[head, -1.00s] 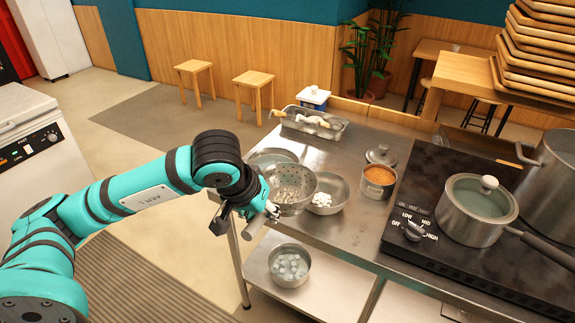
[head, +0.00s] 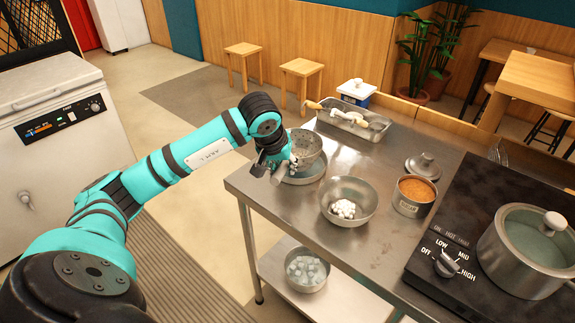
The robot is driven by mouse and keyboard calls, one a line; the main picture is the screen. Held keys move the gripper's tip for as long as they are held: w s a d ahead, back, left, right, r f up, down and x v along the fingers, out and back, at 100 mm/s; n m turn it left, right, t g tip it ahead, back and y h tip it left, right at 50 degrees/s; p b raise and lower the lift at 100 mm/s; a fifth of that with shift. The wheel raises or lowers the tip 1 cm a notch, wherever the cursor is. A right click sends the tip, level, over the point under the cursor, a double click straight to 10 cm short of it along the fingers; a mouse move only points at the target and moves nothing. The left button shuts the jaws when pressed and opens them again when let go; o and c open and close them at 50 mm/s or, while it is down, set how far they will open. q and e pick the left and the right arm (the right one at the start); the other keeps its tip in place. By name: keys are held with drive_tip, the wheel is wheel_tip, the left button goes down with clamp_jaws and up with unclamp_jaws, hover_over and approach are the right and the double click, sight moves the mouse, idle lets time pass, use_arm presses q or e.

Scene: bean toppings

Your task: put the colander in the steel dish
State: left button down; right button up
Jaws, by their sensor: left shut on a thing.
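The colander (head: 308,149) is a grey metal bowl with holes, tilted, at the table's left end. My left gripper (head: 283,167) is shut on its near left side. The steel dish (head: 308,179) is shallow and shows below the colander, with its near rim in sight. The colander overlaps the dish in the picture and hides much of it. I cannot tell whether the colander touches it. My right gripper is not in view.
A steel bowl (head: 335,208) with white lumps stands to the right, beside a tin of orange-brown food (head: 415,196). A tray with tools (head: 345,122) is at the back. The hob (head: 500,220) carries a lidded pot (head: 530,255). The table's near left corner is bare.

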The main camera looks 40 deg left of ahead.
use_arm(q)
drive_tip(key=shift+w+a, duration=0.25)
drive_tip(key=shift+w, duration=0.35)
drive_tip(key=shift+w+a, duration=0.25)
drive_tip(key=shift+w, duration=0.35)
drive_tip(key=shift+w+a+f, duration=0.1)
drive_tip(key=shift+w+f, duration=0.05)
drive_tip(key=shift+f, duration=0.1)
wheel_tip(320, 180, down, 3)
drive_tip(key=shift+p, duration=0.7)
drive_tip(key=shift+f, duration=0.1)
drive_tip(key=shift+f+b, duration=0.25)
drive_tip(key=shift+b, duration=0.05)
drive_tip(key=c, duration=1.3)
unclamp_jaws()
drive_tip(key=shift+r, duration=0.1)
drive_tip(key=shift+o, duration=0.2)
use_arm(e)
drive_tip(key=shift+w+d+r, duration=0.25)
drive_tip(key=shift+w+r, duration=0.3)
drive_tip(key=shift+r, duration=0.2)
